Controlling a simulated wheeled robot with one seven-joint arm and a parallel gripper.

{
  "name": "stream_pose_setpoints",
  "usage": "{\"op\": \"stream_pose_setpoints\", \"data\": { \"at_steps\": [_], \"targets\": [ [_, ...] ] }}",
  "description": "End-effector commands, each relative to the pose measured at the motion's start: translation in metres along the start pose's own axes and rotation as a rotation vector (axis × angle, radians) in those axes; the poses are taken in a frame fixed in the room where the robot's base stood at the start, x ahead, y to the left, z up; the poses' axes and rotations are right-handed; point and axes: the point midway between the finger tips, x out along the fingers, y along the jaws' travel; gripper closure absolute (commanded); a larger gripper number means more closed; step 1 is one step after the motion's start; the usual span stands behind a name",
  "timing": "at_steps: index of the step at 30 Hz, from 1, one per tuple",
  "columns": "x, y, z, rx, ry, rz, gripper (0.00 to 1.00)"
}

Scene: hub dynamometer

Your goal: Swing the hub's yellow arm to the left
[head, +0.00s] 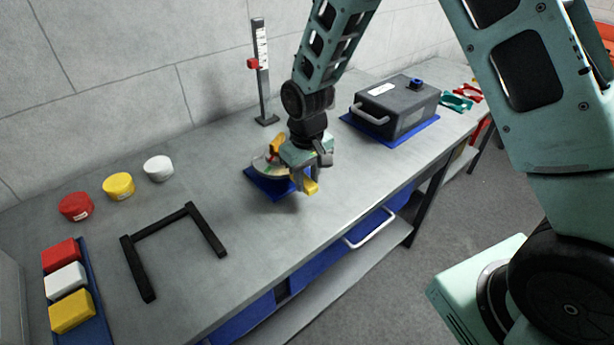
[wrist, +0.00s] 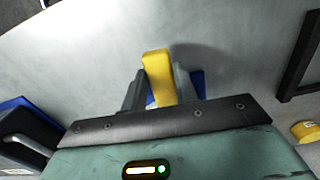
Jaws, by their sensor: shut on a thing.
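The hub (head: 262,167) is a round dial-like device on a blue base plate (head: 262,186) near the middle of the bench, partly covered by my gripper. Its yellow arm (head: 311,187) sticks out toward the bench's front edge; a second yellow part shows behind my gripper. My gripper (head: 303,180) points down over the hub and is shut on the yellow arm. In the wrist view the yellow arm (wrist: 157,75) stands between the two dark fingers, and a bit of blue plate (wrist: 198,83) shows to their right. Most of the hub is hidden in the wrist view.
A black U-shaped frame (head: 186,212) lies left of the hub. A post gauge with a red slider (head: 260,75) stands behind it. A dark box with a handle (head: 398,105) is at right. Red, yellow and white caps and blocks lie at left. The bench beside the hub is clear.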

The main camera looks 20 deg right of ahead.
Motion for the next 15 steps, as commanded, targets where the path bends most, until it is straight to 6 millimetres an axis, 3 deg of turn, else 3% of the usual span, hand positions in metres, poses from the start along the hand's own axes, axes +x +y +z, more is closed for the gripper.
{"op": "stream_pose_setpoints", "data": {
  "at_steps": [8,15],
  "targets": [
    [-0.001,-0.008,0.000,0.051,0.000,0.000,1.00],
    [-0.001,-0.028,-0.003,0.205,0.000,0.000,1.00]
  ]
}}
